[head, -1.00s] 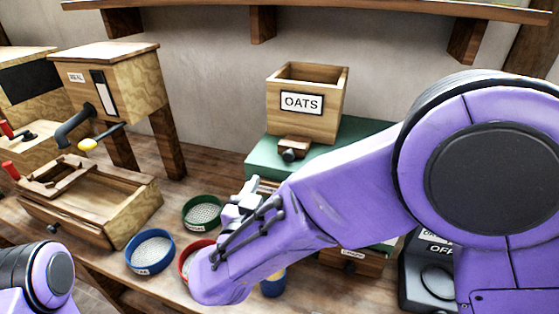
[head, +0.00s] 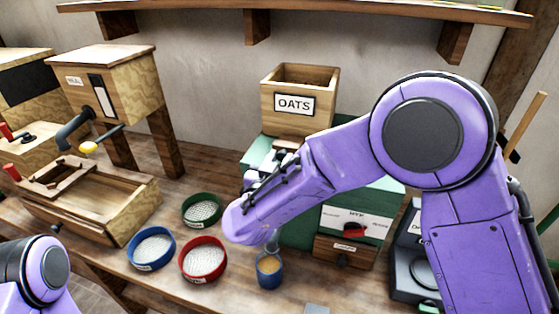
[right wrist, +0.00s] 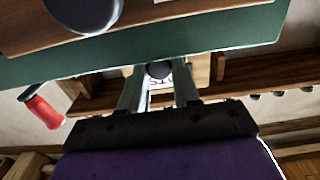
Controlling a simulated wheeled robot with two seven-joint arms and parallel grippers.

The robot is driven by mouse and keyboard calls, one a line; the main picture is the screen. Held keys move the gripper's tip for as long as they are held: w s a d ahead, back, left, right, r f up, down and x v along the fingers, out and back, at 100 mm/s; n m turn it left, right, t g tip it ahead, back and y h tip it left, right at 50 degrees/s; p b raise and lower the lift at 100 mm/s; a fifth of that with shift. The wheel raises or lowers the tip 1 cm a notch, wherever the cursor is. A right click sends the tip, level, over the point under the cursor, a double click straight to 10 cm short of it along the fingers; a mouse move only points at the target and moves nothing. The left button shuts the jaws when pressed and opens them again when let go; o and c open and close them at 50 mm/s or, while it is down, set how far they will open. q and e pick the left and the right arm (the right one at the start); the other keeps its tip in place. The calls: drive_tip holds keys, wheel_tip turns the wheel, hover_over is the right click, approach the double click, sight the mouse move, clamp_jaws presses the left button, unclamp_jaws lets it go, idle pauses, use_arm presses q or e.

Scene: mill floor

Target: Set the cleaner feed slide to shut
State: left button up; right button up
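The cleaner is the green machine (head: 384,204) with a wooden OATS hopper (head: 325,103) on top. Its feed slide sits under the hopper, mostly hidden by my right gripper (head: 283,158). In the right wrist view, the slide's dark round knob (right wrist: 159,70) shows between or just beyond the tips of the two fingers (right wrist: 159,78). The fingers are apart, with a narrow gap about as wide as the knob; I see no clear grip. How far the slide is out is hidden. My left arm shows at the lower left, but its gripper is out of frame.
Green (head: 202,224), blue (head: 133,264) and red (head: 222,274) round sieves and a blue cup (head: 268,282) stand on the bench below my right forearm. A red knob (head: 355,230) and a wooden drawer (head: 330,250) are on the machine's front. A shelf (head: 340,12) runs above.

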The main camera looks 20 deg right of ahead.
sight(282, 158)
clamp_jaws()
drive_tip(key=shift+x, duration=1.15)
drive_tip(key=shift+w+d+f, duration=0.1)
drive_tip(key=shift+w+d, duration=0.1)
drive_tip(key=shift+w, duration=0.1)
drive_tip(key=o, duration=0.9)
unclamp_jaws()
drive_tip(key=shift+s+a, duration=0.15)
drive_tip(key=shift+c, duration=0.2)
drive_tip(key=shift+s, duration=0.1)
drive_tip(key=b+v, duration=0.2)
drive_tip(key=v, duration=0.8)
drive_tip(key=shift+a+b, duration=0.15)
drive_tip(key=shift+b, duration=0.25)
